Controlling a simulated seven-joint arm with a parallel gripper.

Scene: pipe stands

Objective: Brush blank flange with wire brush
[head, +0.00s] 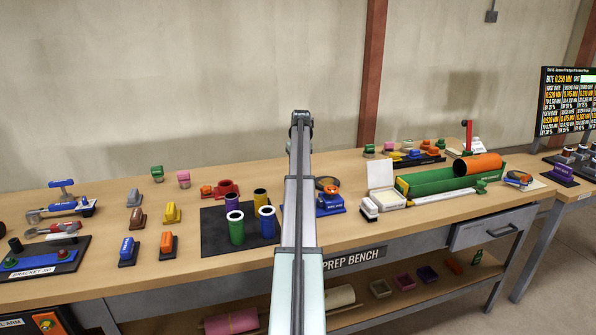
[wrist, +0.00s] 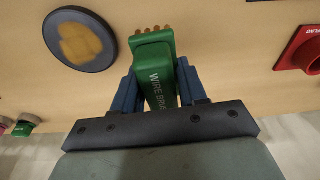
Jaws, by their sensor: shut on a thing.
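My gripper (wrist: 155,88) is shut on the green wire brush (wrist: 154,62), with a blue finger on each side of its handle. The brush's tan bristle tips show at its far end. The blank flange (wrist: 78,40) is a dark round disc with a yellowish patch on its face. It lies on the bench to the left of the brush in the wrist view, apart from it in the picture. My arm hides the gripper and brush there.
A red fitting (wrist: 302,50) is at the wrist view's right edge. On the bench (head: 215,260), a dark mat holds several coloured pipe pieces (head: 236,228) left of my arm. A blue stand (head: 330,203) is close to its right, then a green trough (head: 440,180) with an orange pipe.

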